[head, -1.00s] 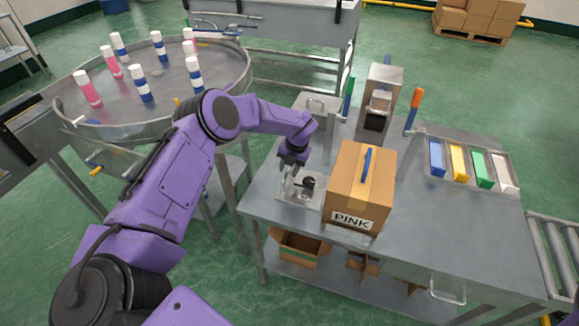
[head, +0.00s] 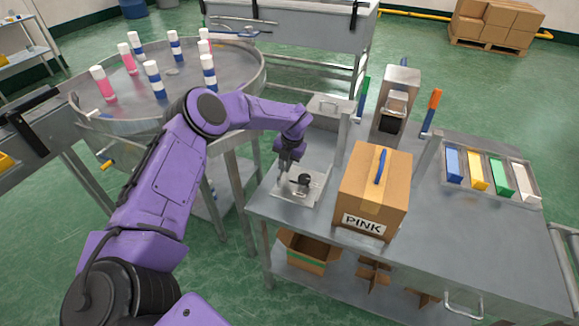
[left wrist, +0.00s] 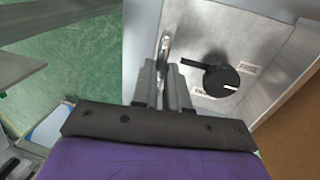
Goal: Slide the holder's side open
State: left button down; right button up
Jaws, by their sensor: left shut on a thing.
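The holder (head: 310,190) is a low metal unit with a light plate and a black knob, at the left end of the steel workbench. The left wrist view shows its plate (left wrist: 236,45), the black knob (left wrist: 221,80) with a white mark, and two small labels. My left gripper (head: 284,177) points down at the holder's left edge. In the left wrist view its fingers (left wrist: 166,78) are closed on a thin upright metal handle (left wrist: 165,45) beside the plate. The fingers partly hide the handle's lower end. My right gripper is out of view.
A cardboard box marked PINK (head: 375,190) stands just right of the holder. A metal press-like unit (head: 396,100) is behind it. Colored bins (head: 490,175) sit at the bench's right. A round table (head: 165,95) with several bottles stands at the back left.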

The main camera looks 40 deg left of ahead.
pick_arm(q)
jog(key=c, duration=1.1)
grip_release()
jog(key=shift+a, duration=0.35)
jog(key=shift+c, duration=0.2)
jog(key=shift+s+a, duration=0.1)
jog(key=shift+w+d+r, duration=0.2)
jog(key=shift+d+r, duration=0.1)
notch_tip(320, 180, up, 10)
jog(key=d+b, duration=0.1)
jog(key=b, duration=0.1)
jog(key=shift+d+b, duration=0.25)
jog(key=shift+b, duration=0.1)
jog(key=shift+f, duration=0.15)
